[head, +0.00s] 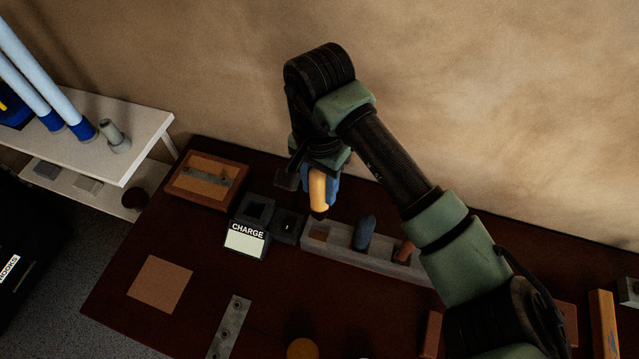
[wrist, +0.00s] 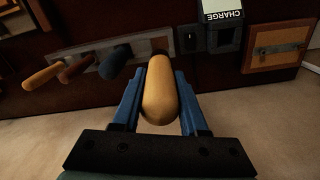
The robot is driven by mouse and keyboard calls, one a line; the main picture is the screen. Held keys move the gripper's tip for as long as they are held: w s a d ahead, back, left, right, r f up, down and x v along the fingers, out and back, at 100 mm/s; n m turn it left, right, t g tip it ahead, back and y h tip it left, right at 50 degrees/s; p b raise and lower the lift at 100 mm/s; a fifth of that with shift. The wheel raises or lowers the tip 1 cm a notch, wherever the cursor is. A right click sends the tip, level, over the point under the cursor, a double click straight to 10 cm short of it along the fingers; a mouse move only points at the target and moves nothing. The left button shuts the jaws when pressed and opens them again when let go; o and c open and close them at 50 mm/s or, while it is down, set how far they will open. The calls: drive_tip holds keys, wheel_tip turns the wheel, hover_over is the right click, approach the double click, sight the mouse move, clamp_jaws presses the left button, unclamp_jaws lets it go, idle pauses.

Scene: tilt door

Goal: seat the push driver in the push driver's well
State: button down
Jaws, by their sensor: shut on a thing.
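My gripper (head: 322,192) is shut on a tool with a yellow-orange handle, which I take to be the push driver (head: 318,188). In the wrist view the handle (wrist: 160,95) lies between the blue fingers of my gripper (wrist: 158,76). Its dark lower end is in front of the left end of a grey rack (head: 345,255); I cannot tell its height. The rack's leftmost well (head: 319,232) looks empty. I cannot tell which opening is the push driver's well.
The rack also holds a dark blue handle (head: 364,232) and a reddish handle (head: 404,250); another orange handle (wrist: 42,76) shows in the wrist view. A box labelled CHARGE (head: 246,240) and a wooden panel (head: 207,179) stand left. The wall is close behind.

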sight(319, 217)
drive_tip(key=shift+f+b, duration=2.2)
drive_tip(key=shift+f, duration=0.45)
drive_tip(key=shift+b, duration=0.75)
drive_tip(key=shift+f+b, duration=3)
drive_tip(key=shift+f, duration=0.1)
drive_tip(key=shift+c, duration=1.8)
unclamp_jaws()
drive_tip(key=shift+r, duration=0.1)
wheel_tip(319, 217, up, 13)
drive_tip(key=shift+f, duration=0.1)
